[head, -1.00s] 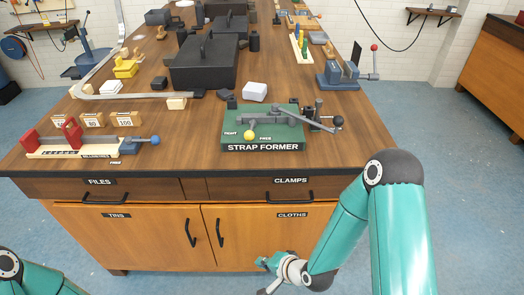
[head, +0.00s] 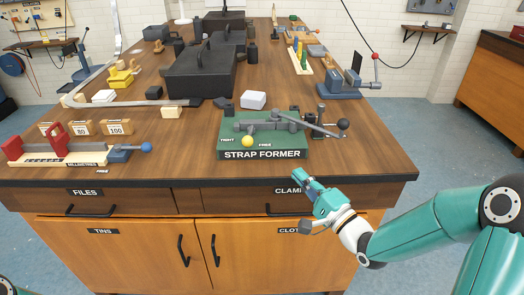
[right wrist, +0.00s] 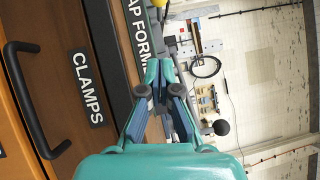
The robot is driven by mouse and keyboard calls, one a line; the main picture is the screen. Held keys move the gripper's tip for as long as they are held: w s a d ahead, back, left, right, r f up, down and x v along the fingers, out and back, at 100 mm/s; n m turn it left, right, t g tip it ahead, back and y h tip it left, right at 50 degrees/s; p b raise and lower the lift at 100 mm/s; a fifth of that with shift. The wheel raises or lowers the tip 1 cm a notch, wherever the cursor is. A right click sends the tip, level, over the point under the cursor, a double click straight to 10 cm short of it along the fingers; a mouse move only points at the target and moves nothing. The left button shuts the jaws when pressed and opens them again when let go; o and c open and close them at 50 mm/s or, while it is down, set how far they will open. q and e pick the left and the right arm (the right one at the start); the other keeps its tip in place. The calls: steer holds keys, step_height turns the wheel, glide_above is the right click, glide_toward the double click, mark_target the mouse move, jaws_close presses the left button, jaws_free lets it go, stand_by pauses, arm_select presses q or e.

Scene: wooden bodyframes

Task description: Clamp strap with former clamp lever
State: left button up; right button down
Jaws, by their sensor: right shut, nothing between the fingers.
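The strap former (head: 262,154) is a green block on the bench's front edge, with TIGHT and FREE marked on top. A yellow ball knob (head: 247,141) stands between the two marks. In the right wrist view, the yellow knob (right wrist: 159,3) is at the top edge. A grey bar (head: 258,126) lies across the former, and an arm with a black ball knob (head: 343,124) sticks out right. I cannot tell if a strap is in it. My right gripper (head: 303,178) is shut and empty, below and in front of the former by the CLAMPS drawer. My left gripper is out of view.
A long bent metal strip (head: 84,78) lies at the bench's left. A red-and-blue measuring fixture (head: 60,150) and numbered wooden blocks (head: 82,128) stand front left. A black toolbox (head: 203,75) and white block (head: 253,100) are behind the former. A drawer handle (right wrist: 30,100) is near my right gripper.

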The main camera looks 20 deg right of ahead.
steer(key=p, duration=0.2)
glide_toward(249, 135)
steer(key=w+d, duration=0.2)
steer(key=shift+w+d+f, duration=0.2)
steer(key=shift+w, duration=0.1)
steer(key=shift+w+a+r+p, duration=0.1)
steer(key=shift+w+a+p, duration=0.15)
steer(key=shift+a, duration=0.3)
steer(key=shift+w+a+r+p, duration=0.1)
steer(key=shift+w+a+p, duration=0.1)
steer(key=shift+a, duration=0.3)
steer(key=shift+w+a, duration=0.35)
steer(key=shift+a, duration=0.25)
steer(key=shift+a, duration=0.1)
